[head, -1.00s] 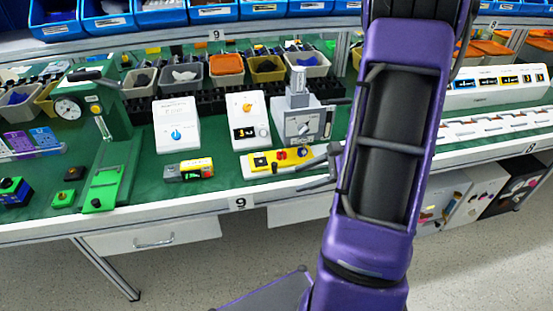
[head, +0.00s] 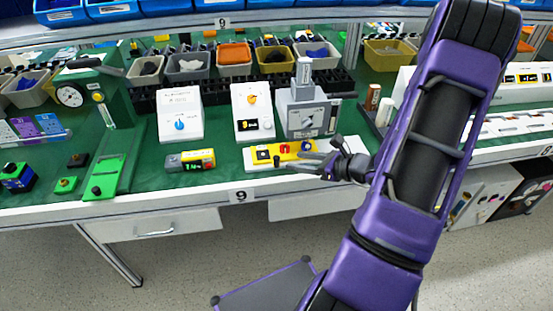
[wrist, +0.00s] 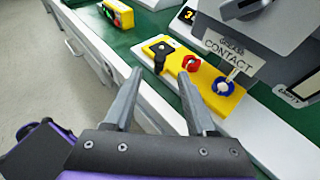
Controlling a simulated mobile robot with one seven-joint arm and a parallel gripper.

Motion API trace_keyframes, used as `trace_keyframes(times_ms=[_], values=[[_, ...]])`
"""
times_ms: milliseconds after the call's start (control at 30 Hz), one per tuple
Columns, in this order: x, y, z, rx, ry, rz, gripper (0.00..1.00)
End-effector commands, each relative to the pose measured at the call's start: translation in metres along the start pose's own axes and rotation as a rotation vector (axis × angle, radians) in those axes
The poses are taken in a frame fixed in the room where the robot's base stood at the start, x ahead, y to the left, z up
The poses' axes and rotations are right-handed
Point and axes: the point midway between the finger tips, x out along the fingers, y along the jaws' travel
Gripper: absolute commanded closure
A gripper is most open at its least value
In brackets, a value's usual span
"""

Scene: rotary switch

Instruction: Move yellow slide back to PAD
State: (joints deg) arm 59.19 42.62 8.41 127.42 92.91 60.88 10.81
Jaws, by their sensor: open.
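A yellow panel (head: 272,154) lies on a white base near the bench's front edge. In the wrist view the yellow panel (wrist: 207,92) carries a black T-shaped handle (wrist: 159,52), a red knob (wrist: 190,63) and a blue ring-like knob (wrist: 223,88). I cannot make out the word PAD or tell which part is the slide. My gripper (head: 303,163) is open and empty at the panel's front right. In the wrist view its fingers (wrist: 162,75) point toward the panel, with the black handle beyond and between them.
A grey machine (head: 312,113) stands behind the panel. A white box with an orange knob (head: 252,112) and a yellow-grey device (head: 190,160) are to its left. A brown cylinder (head: 373,97) stands to the right. Bare green bench (head: 228,150) lies left of the panel.

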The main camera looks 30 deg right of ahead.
Motion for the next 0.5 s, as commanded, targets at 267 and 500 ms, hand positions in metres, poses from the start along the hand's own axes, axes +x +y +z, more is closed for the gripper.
trace_keyframes(times_ms=[267,500], values=[[0.059,0.001,-0.001,-0.002,-0.001,0.004,0.44],[0.085,0.001,0.000,-0.002,0.000,0.002,0.44]])
